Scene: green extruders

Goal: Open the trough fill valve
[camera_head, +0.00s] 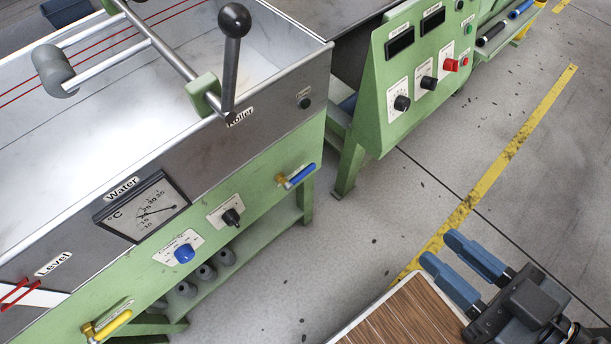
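The water trough (226,166) has a green front and a steel tank, at the left. A brass valve with a blue lever handle (300,176) sits on the green front near its right end. The handle lies roughly along the front. A second brass valve with a yellow handle (113,323) is low at the left, also roughly along the front. I cannot read which one is the fill valve. My gripper (441,250) has blue-grey fingers apart with nothing between them. It is at the lower right, over the floor, well away from both valves.
A blue knob (184,254) and a black knob (232,217) sit between the valves. A roller lever with a black ball (234,21) rises above the trough. A green control panel (420,62) stands behind. A wood-topped surface (412,318) is beside my gripper. Open floor (350,235) lies between.

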